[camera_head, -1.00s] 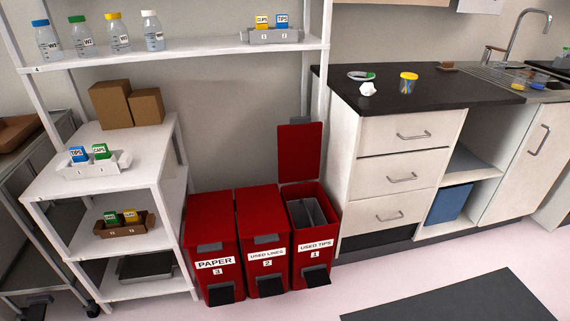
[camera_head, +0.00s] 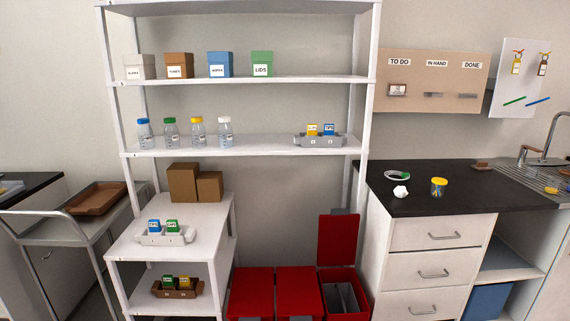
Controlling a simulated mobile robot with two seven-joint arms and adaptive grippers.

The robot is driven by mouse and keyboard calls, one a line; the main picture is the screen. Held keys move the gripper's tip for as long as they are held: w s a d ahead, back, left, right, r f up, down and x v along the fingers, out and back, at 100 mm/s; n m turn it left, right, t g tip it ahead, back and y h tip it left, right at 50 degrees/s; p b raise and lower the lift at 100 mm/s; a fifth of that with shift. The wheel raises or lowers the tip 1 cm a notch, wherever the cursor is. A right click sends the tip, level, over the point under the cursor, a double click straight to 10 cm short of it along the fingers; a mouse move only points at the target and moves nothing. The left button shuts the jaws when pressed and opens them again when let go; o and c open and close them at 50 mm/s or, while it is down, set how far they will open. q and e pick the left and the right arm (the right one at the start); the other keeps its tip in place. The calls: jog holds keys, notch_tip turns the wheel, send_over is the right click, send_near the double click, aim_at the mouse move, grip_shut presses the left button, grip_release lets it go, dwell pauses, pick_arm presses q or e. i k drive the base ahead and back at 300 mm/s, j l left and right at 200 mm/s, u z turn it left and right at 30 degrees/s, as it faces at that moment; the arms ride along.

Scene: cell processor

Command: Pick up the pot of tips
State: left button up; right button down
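A small clear pot with a yellow lid and blue and yellow pieces inside (camera_head: 438,189) stands upright on the black counter at the right. I cannot make out a label on it. On the shelf rack, a grey holder (camera_head: 320,142) carries a yellow-marked box (camera_head: 312,130) and a blue-marked box (camera_head: 329,130). A white holder (camera_head: 165,239) on the lower left shelf carries a blue-marked box (camera_head: 154,226) and a green-marked box (camera_head: 172,226). Neither of my grippers is in view.
Crumpled white paper (camera_head: 400,191) and a green-and-white ring (camera_head: 397,175) lie left of the pot on the counter (camera_head: 470,202). Red bins (camera_head: 298,288) stand below, the right one (camera_head: 340,240) with its lid up. The sink (camera_head: 530,180) is at far right.

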aim_at(438, 184)
jog(key=i+l+u, duration=0.1)
jog(key=l, duration=0.2)
jog(key=i+l, duration=0.15)
jog(key=l, duration=0.2)
jog(key=i+l+u, duration=0.15)
jog(key=l, duration=0.2)
jog(key=i+l, duration=0.1)
jog(key=l, duration=0.2)
jog(key=u, duration=0.05)
